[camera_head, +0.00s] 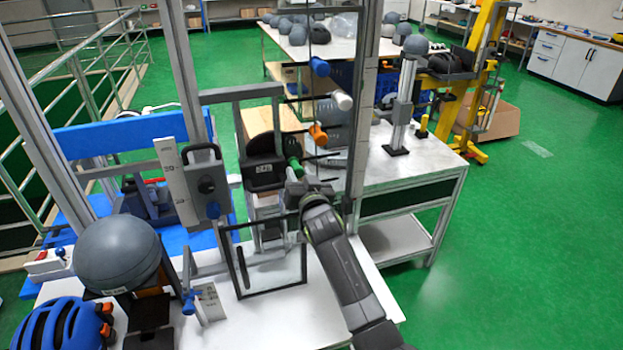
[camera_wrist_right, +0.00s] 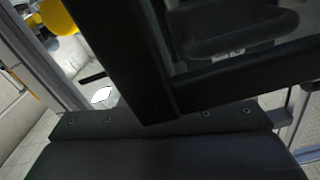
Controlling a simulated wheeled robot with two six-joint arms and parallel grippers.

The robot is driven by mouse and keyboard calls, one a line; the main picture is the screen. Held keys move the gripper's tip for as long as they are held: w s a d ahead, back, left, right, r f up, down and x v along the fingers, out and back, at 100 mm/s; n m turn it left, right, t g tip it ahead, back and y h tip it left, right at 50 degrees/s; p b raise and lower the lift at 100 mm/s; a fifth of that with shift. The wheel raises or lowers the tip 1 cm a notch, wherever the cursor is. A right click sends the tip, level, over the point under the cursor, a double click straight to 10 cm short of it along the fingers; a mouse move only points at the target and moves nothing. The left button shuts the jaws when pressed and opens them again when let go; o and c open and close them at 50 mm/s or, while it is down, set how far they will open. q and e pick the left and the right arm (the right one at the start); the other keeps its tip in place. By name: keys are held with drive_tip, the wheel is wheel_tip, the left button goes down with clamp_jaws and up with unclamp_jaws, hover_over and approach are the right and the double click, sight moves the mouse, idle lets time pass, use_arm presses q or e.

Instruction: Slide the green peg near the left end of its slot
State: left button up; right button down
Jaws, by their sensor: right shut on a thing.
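The green peg (camera_head: 294,164) shows in the head view at the lower left of a tall, dark-framed panel, below the orange peg (camera_head: 318,135). My right gripper (camera_head: 297,180) comes up from the lower right and is shut on the green peg's near end. The fingertips are small and partly hidden there. The peg's slot is mostly hidden, so its exact place along the slot cannot be told. The peg does not show in the right wrist view, where a dark frame bar (camera_wrist_right: 130,55) fills much of the picture. My left gripper is not in view.
A blue peg (camera_head: 319,67) and a white peg (camera_head: 342,101) stand higher on the panel. A grey helmet (camera_head: 117,252) on a stand and a blue helmet (camera_head: 62,325) are at the lower left. A clear guard (camera_head: 274,277) with a dark frame stands below the gripper.

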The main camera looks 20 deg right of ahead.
drive_tip(key=shift+a+f, duration=0.1)
drive_tip(key=c, duration=1.5)
unclamp_jaws()
drive_tip(key=o, duration=0.4)
drive_tip(key=shift+a, duration=0.2)
drive_tip(key=shift+o, duration=0.2)
drive_tip(key=shift+d, duration=0.1)
drive_tip(key=shift+d, duration=0.1)
drive_tip(key=shift+s+r+p, duration=0.2)
drive_tip(key=shift+s+p, duration=0.15)
drive_tip(key=shift+p, duration=0.15)
drive_tip(key=s+p, duration=1.6)
drive_tip(key=p, duration=0.1)
drive_tip(key=shift+s+d, duration=0.25)
drive_tip(key=shift+s, duration=0.1)
